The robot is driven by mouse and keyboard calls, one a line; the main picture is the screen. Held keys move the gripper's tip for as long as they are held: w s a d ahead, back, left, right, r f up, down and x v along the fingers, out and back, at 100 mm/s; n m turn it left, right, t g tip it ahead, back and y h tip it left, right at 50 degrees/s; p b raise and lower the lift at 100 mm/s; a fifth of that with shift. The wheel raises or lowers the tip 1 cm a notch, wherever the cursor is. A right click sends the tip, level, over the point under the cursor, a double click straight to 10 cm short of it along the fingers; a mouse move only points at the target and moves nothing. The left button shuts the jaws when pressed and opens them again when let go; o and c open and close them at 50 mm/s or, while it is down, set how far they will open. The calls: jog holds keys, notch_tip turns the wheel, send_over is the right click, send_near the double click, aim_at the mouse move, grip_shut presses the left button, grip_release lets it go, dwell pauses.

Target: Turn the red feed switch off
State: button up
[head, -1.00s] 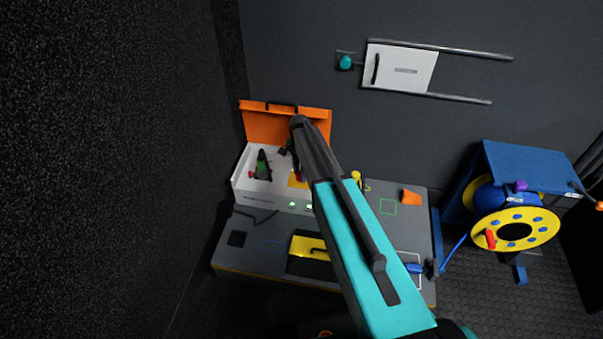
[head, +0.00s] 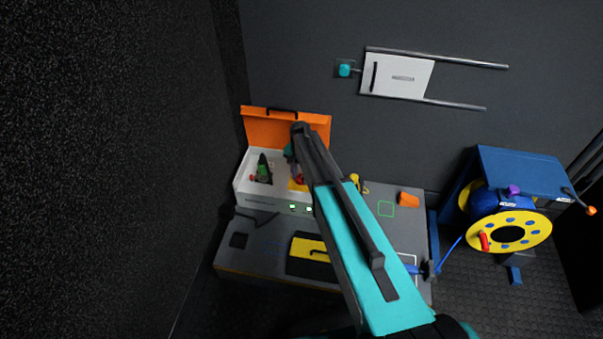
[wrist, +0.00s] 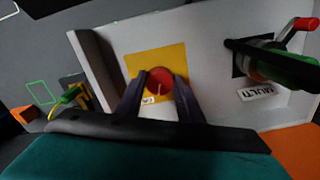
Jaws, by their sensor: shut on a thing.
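The red feed switch (wrist: 159,80) is a round red knob with a pale mark, on a yellow plate (wrist: 137,62) in the white box. In the wrist view the two dark fingers of my gripper (wrist: 160,92) stand on either side of the knob, shut on it. In the head view only a bit of the red knob (head: 299,180) shows beside my arm, and the yellow plate is partly covered. The white box (head: 247,185) has a raised orange lid (head: 268,128). A small label sits at the knob's lower left; I cannot read it surely.
A green switch with a red lever (wrist: 297,28) stands beside the red knob, near a "MULTI" label (wrist: 257,93). A cable reel (head: 537,230) stands farther right.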

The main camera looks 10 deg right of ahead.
aim_at(301, 179)
jog(key=n+p, duration=0.1)
jog(key=n, duration=0.1)
jog(key=n+p, duration=0.1)
jog(key=n, duration=0.1)
jog(key=n+p, duration=0.1)
jog(key=n, duration=0.1)
jog(key=shift+s+d+p, duration=0.15)
jog(key=shift+s+p, duration=0.1)
jog(key=shift+p, duration=0.1)
jog(key=n+p, duration=0.2)
jog(key=n, duration=0.3)
jog(key=shift+n, duration=0.3)
jog(key=o, duration=1.1)
jog(key=shift+c, duration=0.2)
jog(key=shift+w, duration=0.1)
jog(key=shift+r, duration=0.4)
notch_tip(301, 179, up, 13)
jog(key=p, duration=0.1)
